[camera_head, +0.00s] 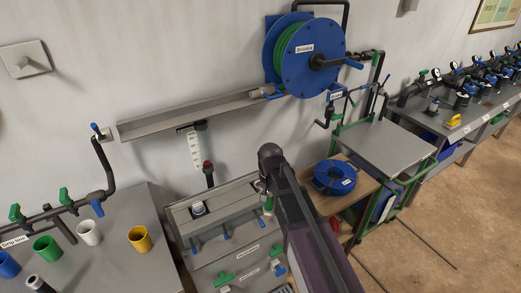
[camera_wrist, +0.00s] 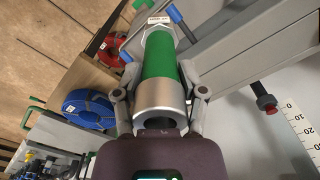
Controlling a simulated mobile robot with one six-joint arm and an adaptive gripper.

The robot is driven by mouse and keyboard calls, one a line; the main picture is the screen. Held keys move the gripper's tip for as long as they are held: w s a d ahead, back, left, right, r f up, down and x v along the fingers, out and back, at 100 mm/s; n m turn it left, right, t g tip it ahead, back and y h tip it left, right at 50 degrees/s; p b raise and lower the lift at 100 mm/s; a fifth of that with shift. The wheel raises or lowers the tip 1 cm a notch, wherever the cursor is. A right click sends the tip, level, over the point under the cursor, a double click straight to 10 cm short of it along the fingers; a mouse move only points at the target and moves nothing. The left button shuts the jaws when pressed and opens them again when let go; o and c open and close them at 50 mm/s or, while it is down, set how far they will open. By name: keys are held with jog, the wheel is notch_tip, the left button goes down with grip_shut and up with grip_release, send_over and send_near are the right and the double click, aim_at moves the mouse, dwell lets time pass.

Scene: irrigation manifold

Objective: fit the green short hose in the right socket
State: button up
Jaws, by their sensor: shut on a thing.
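The green short hose (camera_wrist: 160,58) with its silver collar (camera_wrist: 160,97) is between the fingers of my gripper (camera_wrist: 160,93) in the wrist view. My gripper is shut on the collar. The far end of the hose points to a grey hexagonal edge with a white label and blue levers beside it; I cannot tell whether it is inside the socket. In the head view my gripper (camera_head: 264,189) is over the right part of the grey manifold bench (camera_head: 218,235), and a sliver of green hose (camera_head: 268,204) shows below it. The right socket is hidden there. A left socket (camera_head: 198,208) shows.
A blue hose reel (camera_head: 312,60) and a grey trough (camera_head: 190,113) are on the wall. A black pipe with a red cap (camera_head: 208,170) stands behind the bench. Coloured cups, including a yellow cup (camera_head: 139,238), stand at left. A blue coil (camera_head: 334,178) lies on a wooden shelf at right.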

jog(key=shift+w, duration=0.15)
jog(key=w+a+r+m+p, duration=0.1)
jog(key=w+a+r+p, duration=0.1)
jog(key=w+r+p, duration=0.2)
jog(key=w+a+r+p, duration=0.2)
jog(key=w+r+p, duration=0.2)
jog(key=w, duration=0.7)
jog(key=shift+a+m, duration=0.15)
jog(key=shift+m, duration=0.25)
jog(key=shift+f, duration=0.2)
jog(key=shift+f+b, duration=1.85)
jog(key=shift+b, duration=0.2)
jog(key=shift+f+b, duration=1.95)
dwell(1.8)
